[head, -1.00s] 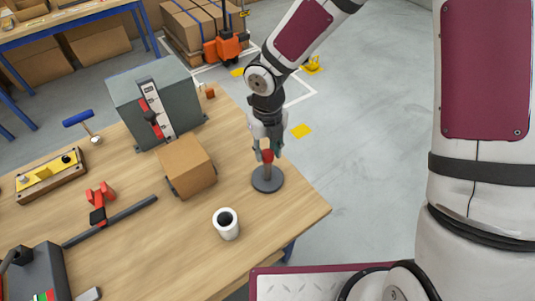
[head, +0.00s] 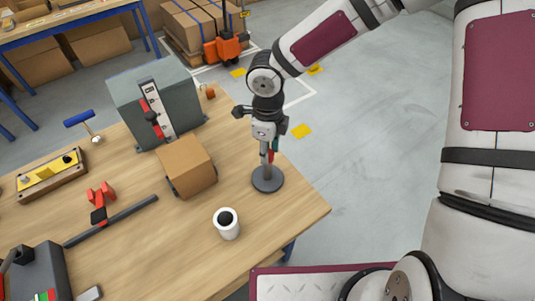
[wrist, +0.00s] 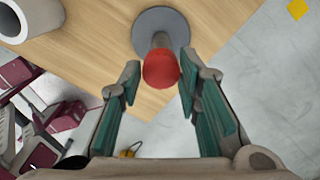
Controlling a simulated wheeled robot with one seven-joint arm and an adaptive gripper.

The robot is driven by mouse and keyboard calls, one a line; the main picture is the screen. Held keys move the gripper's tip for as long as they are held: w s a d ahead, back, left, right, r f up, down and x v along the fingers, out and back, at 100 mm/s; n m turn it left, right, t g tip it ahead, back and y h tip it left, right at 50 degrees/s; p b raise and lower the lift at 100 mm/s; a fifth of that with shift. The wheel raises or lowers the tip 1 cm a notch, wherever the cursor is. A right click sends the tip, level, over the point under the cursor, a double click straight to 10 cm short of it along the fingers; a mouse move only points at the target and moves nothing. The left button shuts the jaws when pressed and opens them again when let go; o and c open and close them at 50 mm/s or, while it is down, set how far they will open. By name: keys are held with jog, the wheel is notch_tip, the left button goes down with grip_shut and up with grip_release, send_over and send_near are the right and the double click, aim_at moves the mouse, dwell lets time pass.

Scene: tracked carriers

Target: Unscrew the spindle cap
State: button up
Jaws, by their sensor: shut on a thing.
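The spindle is a grey post (head: 266,172) on a round dark base (head: 267,181) near the table's right corner. Its base also shows at the top of the wrist view (wrist: 146,30). The red cap (wrist: 161,71) is at the post's top end, between my fingertips. In the head view, only a strip of the cap (head: 272,156) shows beside a finger. My gripper (head: 268,155) points down over the spindle and is shut on the cap. In the wrist view my gripper (wrist: 160,72) has green-padded fingers on both sides of it. Whether the threads still engage is hidden.
A grey cabinet (head: 125,92) stands behind the box. The table's right edge is close to the spindle; open floor lies beyond.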

jog(key=shift+w+d+f, duration=0.1)
jog(key=shift+d+f, duration=0.05)
jog(key=shift+f, duration=0.05)
jog(key=shift+f+n+b, duration=0.15)
jog(key=shift+n+b, duration=0.35)
jog(key=shift+b, duration=0.2)
jog(key=shift+w+n+b, duration=0.1)
jog(key=shift+n+b, duration=0.3)
jog(key=shift+b, duration=0.35)
jog(key=shift+c, duration=0.5)
jog(key=shift+a+b, duration=0.2)
jog(key=shift+b, duration=0.45)
jog(key=shift+d+n+b, duration=0.1)
jog(key=shift+n+b, duration=0.4)
jog(key=shift+b, duration=0.6)
jog(key=b, duration=0.3)
jog(key=shift+n, duration=0.4)
jog(key=shift+b, duration=0.55)
jog(key=shift+r, duration=0.2)
jog(key=shift+r, duration=0.2)
